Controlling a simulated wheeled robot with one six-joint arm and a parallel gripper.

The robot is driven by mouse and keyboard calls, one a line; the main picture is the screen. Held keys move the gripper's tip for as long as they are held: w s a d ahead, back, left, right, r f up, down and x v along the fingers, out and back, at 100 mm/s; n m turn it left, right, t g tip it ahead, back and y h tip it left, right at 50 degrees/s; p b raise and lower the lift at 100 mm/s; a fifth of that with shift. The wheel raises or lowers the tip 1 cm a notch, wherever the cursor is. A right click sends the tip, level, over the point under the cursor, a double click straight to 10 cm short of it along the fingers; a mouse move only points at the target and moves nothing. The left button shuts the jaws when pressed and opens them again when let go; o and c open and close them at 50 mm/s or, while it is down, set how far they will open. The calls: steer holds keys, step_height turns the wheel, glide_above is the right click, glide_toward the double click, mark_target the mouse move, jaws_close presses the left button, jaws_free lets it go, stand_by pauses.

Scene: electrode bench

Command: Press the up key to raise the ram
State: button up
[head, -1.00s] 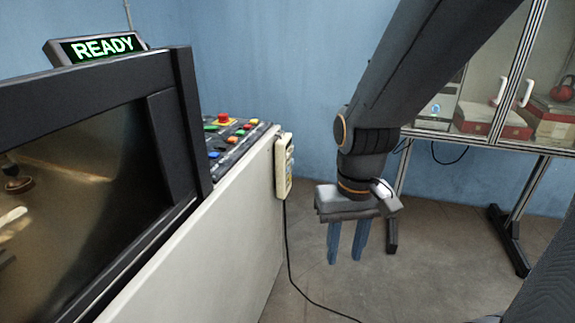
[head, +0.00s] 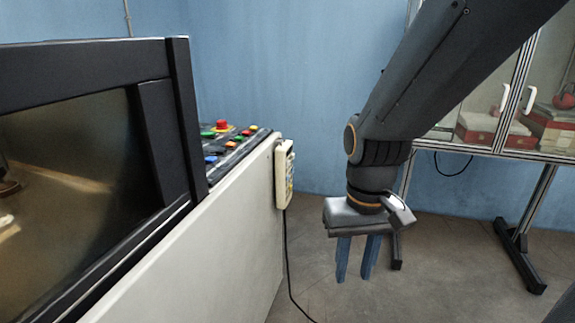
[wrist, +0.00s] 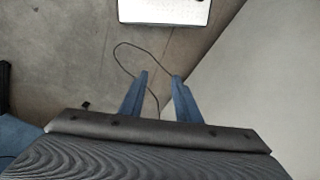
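A cream hand pendant (head: 284,175) with small keys hangs on the right side wall of the machine in the head view. Its keys face right and are too small to read, so I cannot pick out the up key. A dark control panel (head: 238,143) with coloured buttons and a red mushroom button (head: 221,126) sits on top of the machine, left of the pendant. My gripper (head: 354,277) points down, right of and lower than the pendant, apart from it. Its two blue fingers are parted with nothing between them; they also show in the wrist view (wrist: 160,74).
The machine's pale side wall (head: 215,240) and black-framed window (head: 75,150) fill the left. A black cable (head: 288,260) runs from the pendant to the floor. A glass-doored cabinet (head: 500,110) on a metal frame stands at right. Floor between is clear.

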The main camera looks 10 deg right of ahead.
jaws_close()
stand_by(1.5)
